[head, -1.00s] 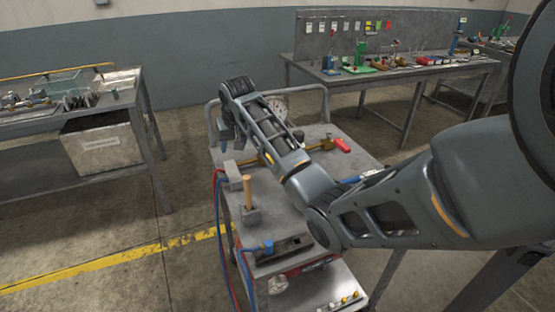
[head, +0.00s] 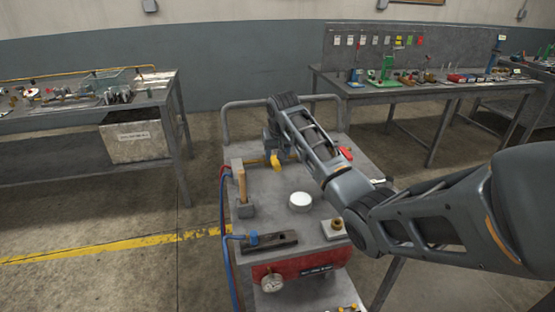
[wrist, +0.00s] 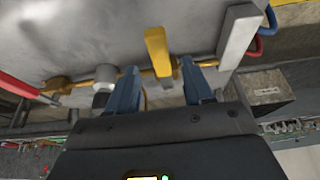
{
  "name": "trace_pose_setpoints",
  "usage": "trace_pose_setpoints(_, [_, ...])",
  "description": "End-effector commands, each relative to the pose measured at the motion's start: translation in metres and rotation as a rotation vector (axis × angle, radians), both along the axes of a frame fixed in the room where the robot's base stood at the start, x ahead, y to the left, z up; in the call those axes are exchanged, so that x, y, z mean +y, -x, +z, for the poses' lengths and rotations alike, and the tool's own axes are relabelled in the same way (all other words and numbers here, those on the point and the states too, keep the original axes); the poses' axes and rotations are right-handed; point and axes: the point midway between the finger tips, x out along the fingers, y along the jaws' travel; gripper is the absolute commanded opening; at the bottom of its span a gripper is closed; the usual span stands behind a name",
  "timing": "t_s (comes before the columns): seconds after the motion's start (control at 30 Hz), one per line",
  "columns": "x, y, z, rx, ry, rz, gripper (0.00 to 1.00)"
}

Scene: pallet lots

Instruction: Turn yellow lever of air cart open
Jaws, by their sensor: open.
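The air cart (head: 262,217) stands in front of me with a grey top. Its yellow lever (head: 276,160) is on the far left part of the top, beside my wrist. In the wrist view the yellow lever (wrist: 158,50) sits on a brass pipe (wrist: 75,80), sticking out across it. My gripper (wrist: 160,85) is open and empty, its two blue fingers apart on either side of the lever in that view. I cannot tell whether the lever is between the fingertips in depth. In the head view the fingers are mostly hidden. A red handle (head: 346,153) is further right.
Red and blue hoses (head: 225,200) hang at the left. Benches stand at left (head: 90,112) and back right (head: 400,92). Floor between is clear.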

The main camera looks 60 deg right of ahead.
Motion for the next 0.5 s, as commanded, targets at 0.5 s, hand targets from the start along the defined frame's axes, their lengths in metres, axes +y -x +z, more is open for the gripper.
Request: trace_pose_setpoints(0.5, [-0.009,-0.008,-0.03,-0.001,0.0,0.001,0.51])
